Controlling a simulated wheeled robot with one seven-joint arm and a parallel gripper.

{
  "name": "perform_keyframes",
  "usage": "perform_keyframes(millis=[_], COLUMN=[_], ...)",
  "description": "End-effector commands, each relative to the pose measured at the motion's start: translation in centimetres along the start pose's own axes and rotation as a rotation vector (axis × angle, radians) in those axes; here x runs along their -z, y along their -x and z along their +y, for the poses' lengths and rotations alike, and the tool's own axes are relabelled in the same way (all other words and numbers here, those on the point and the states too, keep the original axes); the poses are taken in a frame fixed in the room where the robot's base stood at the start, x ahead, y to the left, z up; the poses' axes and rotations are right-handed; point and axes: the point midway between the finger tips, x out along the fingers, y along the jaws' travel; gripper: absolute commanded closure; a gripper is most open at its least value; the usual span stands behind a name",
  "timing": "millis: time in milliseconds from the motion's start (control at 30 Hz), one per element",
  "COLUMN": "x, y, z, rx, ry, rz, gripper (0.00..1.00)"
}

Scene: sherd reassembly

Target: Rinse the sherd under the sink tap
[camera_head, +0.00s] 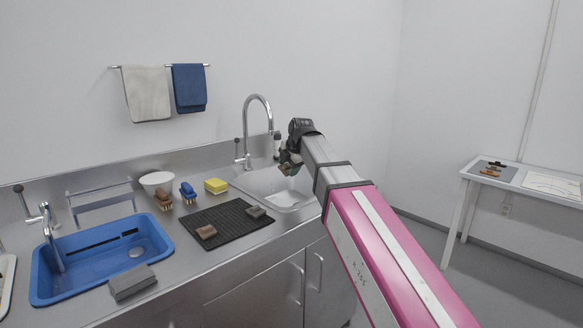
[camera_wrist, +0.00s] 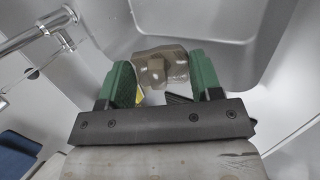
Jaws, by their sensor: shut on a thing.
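My gripper (camera_head: 289,164) is over the right part of the steel sink basin (camera_head: 262,186), below and to the right of the curved tap (camera_head: 259,98). In the wrist view, the green fingers of my gripper (camera_wrist: 159,76) are shut on a brownish-grey sherd (camera_wrist: 160,65). The sherd looks glossy and is held above the basin floor. The shiny tap (camera_wrist: 38,32) crosses the upper left of the wrist view, apart from the sherd. I cannot tell whether water is running.
A black ribbed mat (camera_head: 229,222) with two sherds lies left of the sink. A yellow sponge (camera_head: 216,186), brushes and a white bowl (camera_head: 157,181) stand behind it. A blue tub (camera_head: 40,285) is at far left. A side table (camera_head: 463,175) stands right.

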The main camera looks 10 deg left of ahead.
Motion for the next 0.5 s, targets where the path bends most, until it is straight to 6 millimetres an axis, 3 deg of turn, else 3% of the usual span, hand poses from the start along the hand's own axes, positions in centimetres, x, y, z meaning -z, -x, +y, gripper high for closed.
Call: perform_keyframes(millis=[500], x=[-0.8], y=[-3.0], z=[3.5], rx=[0.0], ry=[0.001], rz=[0.0], gripper=[0.66])
